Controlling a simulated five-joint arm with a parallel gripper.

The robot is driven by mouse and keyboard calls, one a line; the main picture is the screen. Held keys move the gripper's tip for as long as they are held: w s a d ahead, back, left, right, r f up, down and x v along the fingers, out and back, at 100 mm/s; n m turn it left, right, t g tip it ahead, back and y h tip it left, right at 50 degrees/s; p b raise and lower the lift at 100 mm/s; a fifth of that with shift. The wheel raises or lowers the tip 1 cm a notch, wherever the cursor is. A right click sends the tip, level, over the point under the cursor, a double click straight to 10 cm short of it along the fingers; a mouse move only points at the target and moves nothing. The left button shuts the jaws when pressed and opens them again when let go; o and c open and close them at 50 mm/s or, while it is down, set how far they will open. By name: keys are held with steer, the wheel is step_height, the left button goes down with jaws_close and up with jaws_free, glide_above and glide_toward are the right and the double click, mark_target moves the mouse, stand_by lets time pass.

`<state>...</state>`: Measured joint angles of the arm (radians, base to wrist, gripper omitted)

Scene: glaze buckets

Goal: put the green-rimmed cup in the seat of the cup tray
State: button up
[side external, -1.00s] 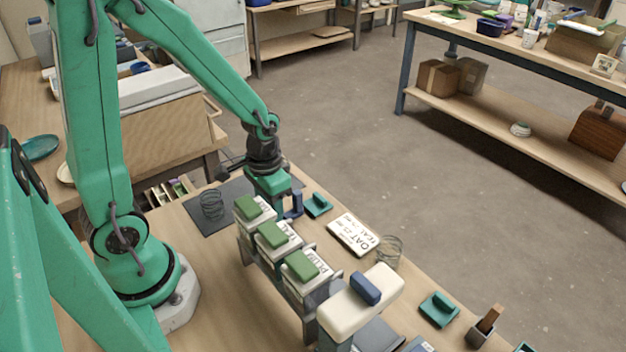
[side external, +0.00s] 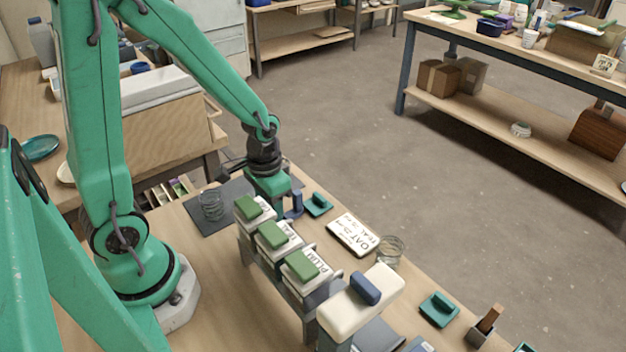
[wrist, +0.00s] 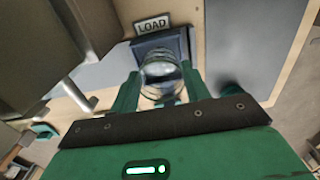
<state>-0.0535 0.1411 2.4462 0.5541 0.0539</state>
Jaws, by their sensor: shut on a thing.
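In the wrist view, my gripper (wrist: 160,82) has its two green fingers on either side of a round, clear, glass-like cup (wrist: 161,70) with ring-like edges. It is shut on this cup. I cannot make out a green rim clearly. Beyond the cup is a dark blue tray-like piece (wrist: 148,44) with a LOAD label above it. The cup overlaps it in the picture; I cannot tell whether they touch. In the side view, my gripper (side external: 270,190) points down behind the row of green-topped boxes, beside a small blue upright piece (side external: 293,204). The cup is hidden there.
Several white boxes with green tops (side external: 273,237) stand in a grey rack close in front of my gripper. Bare wood lies left of the rack.

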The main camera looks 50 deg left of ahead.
steer(key=shift+f, duration=0.15)
steer(key=o, duration=0.8)
steer(key=shift+o, duration=0.2)
step_height(320, 180, up, 7)
stand_by(0.5)
